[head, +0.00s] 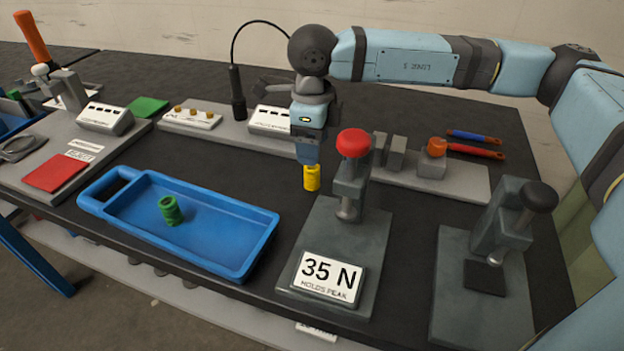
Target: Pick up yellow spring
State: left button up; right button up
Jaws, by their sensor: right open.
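The yellow spring (311,180) is a short upright cylinder behind the blue tray and left of the red-knobbed press. My right gripper (309,164) points straight down with its fingertips at the top of the spring. The gripper is open, and its fingers hide the spring's upper end. I cannot tell whether the fingers touch the spring. My left gripper is not in view.
The red-knobbed press (352,180) with a "35 N" display (327,278) stands close to the right of the gripper. A black-knobbed press (497,220) is further right. A grey fixture strip (450,184) lies behind. Dark table is bare between tray and press.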

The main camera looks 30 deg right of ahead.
aim_at(312, 175)
jog(key=shift+f, duration=0.8)
notch_tip(312, 175, down, 6)
jog(key=shift+s+a+r+b, duration=0.15)
jog(key=shift+r+b, duration=0.1)
jog(key=shift+b, duration=0.45)
jog(key=shift+f, duration=0.3)
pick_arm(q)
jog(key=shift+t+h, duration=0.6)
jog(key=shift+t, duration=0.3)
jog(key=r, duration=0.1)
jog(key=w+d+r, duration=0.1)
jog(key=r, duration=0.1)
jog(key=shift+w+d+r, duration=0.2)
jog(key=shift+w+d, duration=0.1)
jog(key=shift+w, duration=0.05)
pick_arm(e)
jog(key=shift+c, duration=0.2)
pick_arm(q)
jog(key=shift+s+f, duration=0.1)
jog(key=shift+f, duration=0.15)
pick_arm(e)
jog(key=c, duration=1)
